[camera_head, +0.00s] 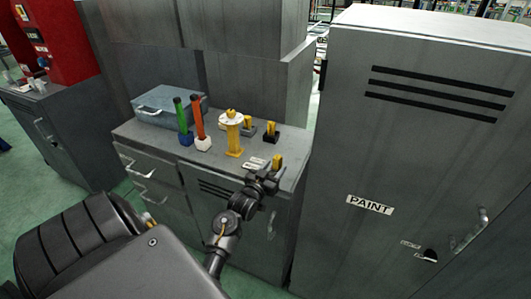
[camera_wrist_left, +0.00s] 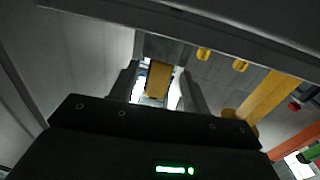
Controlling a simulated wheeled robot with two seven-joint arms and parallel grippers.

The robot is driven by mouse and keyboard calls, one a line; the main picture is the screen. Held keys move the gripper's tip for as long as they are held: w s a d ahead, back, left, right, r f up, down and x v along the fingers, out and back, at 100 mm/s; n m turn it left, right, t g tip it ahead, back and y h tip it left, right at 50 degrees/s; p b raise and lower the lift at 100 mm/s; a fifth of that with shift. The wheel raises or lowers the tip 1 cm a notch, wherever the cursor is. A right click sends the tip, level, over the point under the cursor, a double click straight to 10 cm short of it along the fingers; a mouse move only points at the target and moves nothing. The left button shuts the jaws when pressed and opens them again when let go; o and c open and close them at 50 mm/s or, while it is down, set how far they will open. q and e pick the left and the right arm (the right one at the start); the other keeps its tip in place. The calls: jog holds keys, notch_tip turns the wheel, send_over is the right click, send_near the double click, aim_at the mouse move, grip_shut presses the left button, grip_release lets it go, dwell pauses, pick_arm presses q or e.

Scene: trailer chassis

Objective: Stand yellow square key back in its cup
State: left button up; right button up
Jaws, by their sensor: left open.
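A yellow squared piece, likely the yellow square key (camera_head: 277,161), shows at the front right of the cabinet top, partly behind my left gripper (camera_head: 269,175). In the left wrist view the yellow piece (camera_wrist_left: 158,80) is between the two open fingers (camera_wrist_left: 157,88). I cannot tell whether the fingers touch it. Its lower end and any cup under it are hidden in the head view. Two other yellow pieces stand in a black block (camera_head: 271,137) and a grey block (camera_head: 249,131) behind it. My right gripper is not in view.
A yellow post (camera_head: 234,142) with a white disc stands left of the gripper. An orange stick (camera_head: 197,117) and a green stick (camera_head: 181,115) stand in holders. A blue-grey box (camera_head: 167,106) is behind left. A tall paint cabinet (camera_head: 400,150) rises at right.

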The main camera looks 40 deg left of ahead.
pick_arm(q)
jog(key=b+v, duration=0.1)
jog(key=v, duration=0.7)
jog(key=shift+r, duration=0.35)
jog(key=shift+o, duration=0.5)
jog(key=shift+r, duration=0.1)
jog(key=n+g, duration=0.1)
jog(key=g, duration=0.3)
send_near(276, 160)
jog(key=shift+y, duration=0.3)
jog(key=x, duration=0.5)
jog(key=shift+s+a, duration=0.1)
jog(key=shift+a, duration=0.05)
jog(key=shift+w+p, duration=0.3)
jog(key=shift+p, duration=0.05)
jog(key=x, duration=0.1)
jog(key=p+x, duration=0.1)
jog(key=x, duration=0.1)
jog(key=shift+w, duration=0.35)
jog(key=shift+w+f, duration=0.4)
jog(key=shift+f, duration=0.1)
